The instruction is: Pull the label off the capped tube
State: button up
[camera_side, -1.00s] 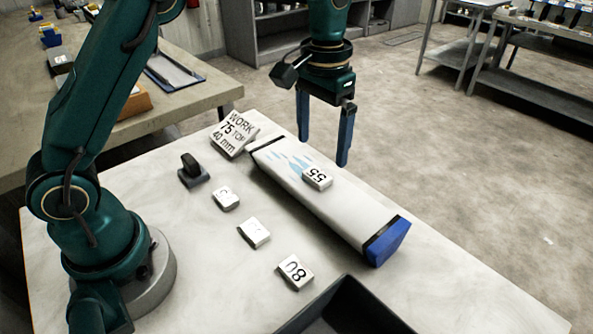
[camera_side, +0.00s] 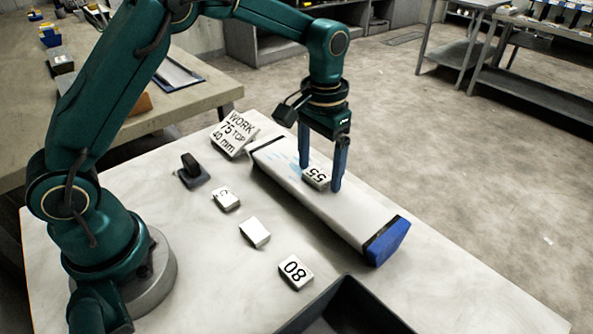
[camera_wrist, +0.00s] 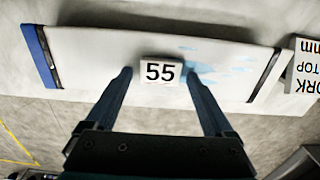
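The capped tube (camera_side: 340,212) is a long pale liner lying on the table, with a blue cap (camera_side: 387,241) at its near right end. Pale blue marks show on its upper side. The label (camera_side: 317,178), a small white block reading 55, sits on top of the tube; it also shows in the wrist view (camera_wrist: 160,72). My gripper (camera_side: 320,173) is open, its two blue fingers low over the tube. In the wrist view the fingertips (camera_wrist: 158,73) stand on either side of the label, with a gap visible on each side.
Loose blocks lie left of the tube, one reading 80 (camera_side: 295,272). A dark stand (camera_side: 192,172) and a black tray (camera_side: 345,308) are on the table.

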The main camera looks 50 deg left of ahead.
aim_at(320, 173)
grip_shut()
jog(key=c, duration=0.7)
grip_release()
grip_shut()
jog(key=shift+r, duration=0.15)
jog(key=shift+r, duration=1.1)
jog(key=shift+r, duration=0.35)
jog(key=shift+r, duration=1.05)
jog(key=shift+r, duration=0.35)
